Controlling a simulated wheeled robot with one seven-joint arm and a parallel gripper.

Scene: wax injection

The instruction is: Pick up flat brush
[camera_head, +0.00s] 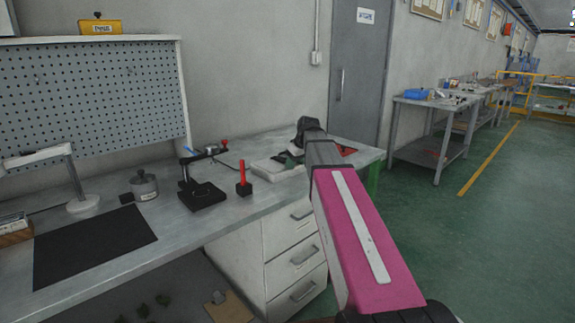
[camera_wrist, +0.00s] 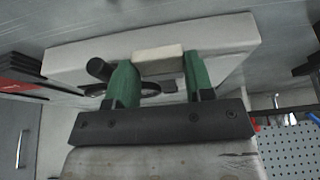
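My gripper (camera_wrist: 160,72) has two green fingers that stand apart above a pale block-like tray (camera_wrist: 232,38) in the wrist view. A cream, flat-sided piece (camera_wrist: 158,60) shows between the fingertips and may be part of the flat brush. I cannot tell whether the fingers touch it. A dark rod with a round end (camera_wrist: 99,70) lies beside the left finger, with a dark loop near it.
A red tool in a black block (camera_head: 244,183), a black stand (camera_head: 203,193), a grey pot (camera_head: 144,186) and a lamp (camera_head: 83,205) stand on the bench left of the tray. A black mat (camera_head: 94,246) lies at front left. The pegboard (camera_head: 90,95) rises behind.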

